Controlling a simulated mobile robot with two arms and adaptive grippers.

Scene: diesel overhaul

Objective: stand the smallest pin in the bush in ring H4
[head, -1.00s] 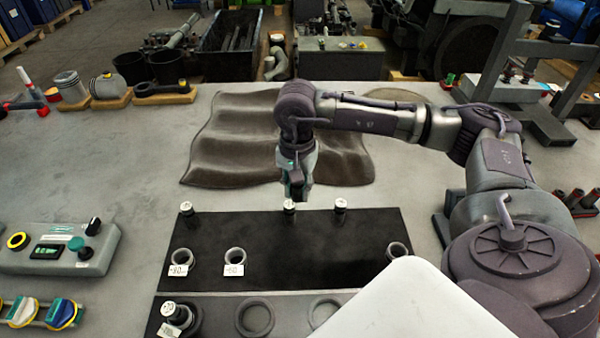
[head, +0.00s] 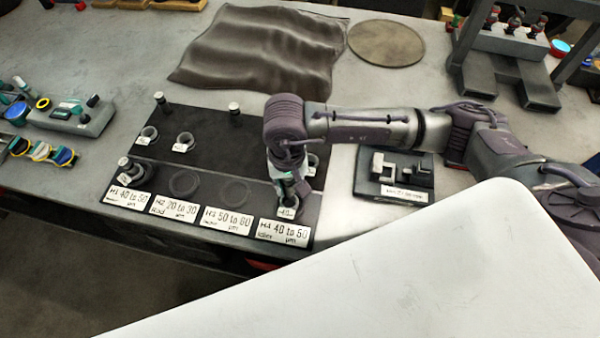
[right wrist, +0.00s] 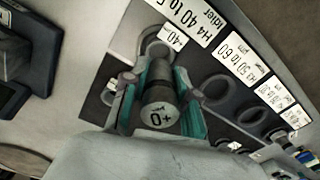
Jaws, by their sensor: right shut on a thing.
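My right gripper (head: 290,190) is low over the front right of the black board, close to the ring with the H4 label (head: 284,232). It is shut on a pin (right wrist: 160,106), whose end marked "+0" faces the right wrist camera between the green-lined fingers. A bush (right wrist: 152,48) with a "-40" tag (right wrist: 172,38) sits by the H4 label, just beyond the pin in that view. I cannot tell the gap between pin and bush. Two other pins stand at the board's back, one at the left (head: 160,102), one nearer the middle (head: 235,109). My left gripper is not in view.
Rings H2 (head: 185,183) and H3 (head: 235,192) look empty; a pin (head: 124,164) stands at ring H1. Tagged bushes (head: 150,134) (head: 185,140) stand behind.

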